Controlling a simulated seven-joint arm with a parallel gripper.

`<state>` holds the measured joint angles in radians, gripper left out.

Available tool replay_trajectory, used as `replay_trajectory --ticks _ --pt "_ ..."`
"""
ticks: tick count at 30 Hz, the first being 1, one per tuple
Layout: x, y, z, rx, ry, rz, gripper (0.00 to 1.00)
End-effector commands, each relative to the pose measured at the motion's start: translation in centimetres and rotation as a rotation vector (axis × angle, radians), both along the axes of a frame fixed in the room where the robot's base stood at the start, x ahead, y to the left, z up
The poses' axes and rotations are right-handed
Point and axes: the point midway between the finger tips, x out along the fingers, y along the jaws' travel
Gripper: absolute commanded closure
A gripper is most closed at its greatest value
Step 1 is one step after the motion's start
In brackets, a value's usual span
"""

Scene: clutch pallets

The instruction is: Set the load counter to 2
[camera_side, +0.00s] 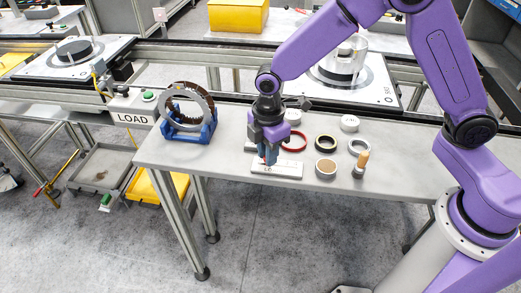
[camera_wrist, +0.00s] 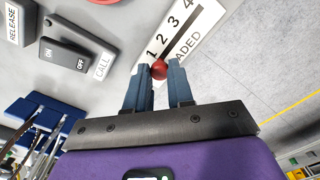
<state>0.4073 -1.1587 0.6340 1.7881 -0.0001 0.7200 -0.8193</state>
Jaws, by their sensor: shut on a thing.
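The load counter is a white plate (camera_wrist: 194,35) in the wrist view, with the numbers 1, 2, 3 and more in a slanting row and the partly hidden word "LOADED". A round red knob (camera_wrist: 159,69) stands at the plate's lower end, nearest the 1. My gripper (camera_wrist: 160,66) is shut on this knob, one blue-grey finger on each side. In the side view, my gripper (camera_side: 268,162) points down at the white plate (camera_side: 289,170) near the table's front edge.
A dark ON/OFF switch (camera_wrist: 67,54) and a RELEASE label (camera_wrist: 12,25) lie left of the plate. A blue stand (camera_side: 174,133) holds a metal ring.

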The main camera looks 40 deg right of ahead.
Motion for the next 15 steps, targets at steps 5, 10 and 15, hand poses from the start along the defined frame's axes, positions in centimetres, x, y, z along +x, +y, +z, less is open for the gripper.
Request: replay_trajectory --ticks 5,10,15 --pt "-1.3 -1.4 0.1 0.001 0.0 0.0 1.0" --pt "-1.8 -1.8 0.1 0.001 -0.001 0.0 1.0" --pt "-1.7 -1.8 0.1 0.001 -0.002 0.0 1.0"
